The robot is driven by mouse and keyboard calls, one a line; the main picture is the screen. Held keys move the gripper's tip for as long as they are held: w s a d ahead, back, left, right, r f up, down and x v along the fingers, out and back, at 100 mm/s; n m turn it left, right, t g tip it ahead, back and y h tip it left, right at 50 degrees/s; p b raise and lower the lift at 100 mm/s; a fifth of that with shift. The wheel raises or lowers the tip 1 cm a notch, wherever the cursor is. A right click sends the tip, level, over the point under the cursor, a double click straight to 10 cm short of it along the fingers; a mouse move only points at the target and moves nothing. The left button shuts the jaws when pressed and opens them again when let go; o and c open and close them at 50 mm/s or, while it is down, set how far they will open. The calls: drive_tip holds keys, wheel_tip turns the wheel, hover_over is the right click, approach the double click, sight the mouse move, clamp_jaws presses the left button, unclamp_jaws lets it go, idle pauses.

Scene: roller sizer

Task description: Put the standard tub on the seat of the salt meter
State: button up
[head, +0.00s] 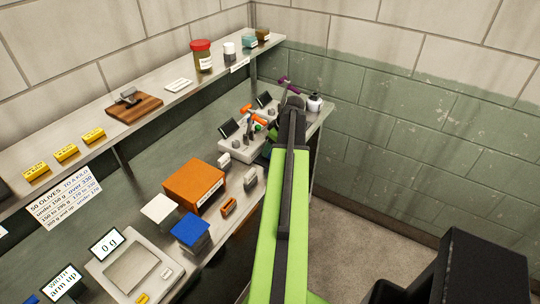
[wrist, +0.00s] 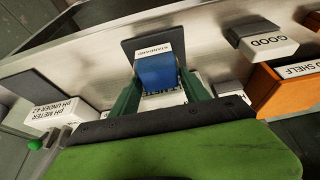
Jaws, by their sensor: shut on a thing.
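The standard tub (wrist: 157,72) is blue with a white label reading STANDARD. It sits between the two green fingers of my gripper (wrist: 160,88), which is shut on it in the wrist view. Directly behind the tub is a dark upright panel (wrist: 140,46). Below the tub a pale, partly lettered surface shows between the fingers, which may be the salt meter; its seat is hidden. I cannot tell whether the tub touches it. In the head view two pale meters with dark screens (head: 229,128) stand by my arm's end; my arm hides the tub there.
The pH meter (wrist: 55,112) is at left in the wrist view, a GOOD block (wrist: 268,44) and orange box (wrist: 285,88) at right. In the head view the orange box (head: 195,184), blue block (head: 190,231) and scale (head: 135,268) crowd the bench. The shelf (head: 75,130) runs above.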

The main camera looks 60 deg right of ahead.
drive_tip(key=shift+f, duration=0.95)
drive_tip(key=shift+r, duration=0.25)
drive_tip(key=shift+f, duration=0.2)
drive_tip(key=o, duration=1.6)
drive_tip(key=shift+o, duration=0.2)
drive_tip(key=shift+r, duration=0.1)
drive_tip(key=shift+r, duration=0.25)
drive_tip(key=p+v, duration=1.1)
drive_tip(key=v, duration=0.1)
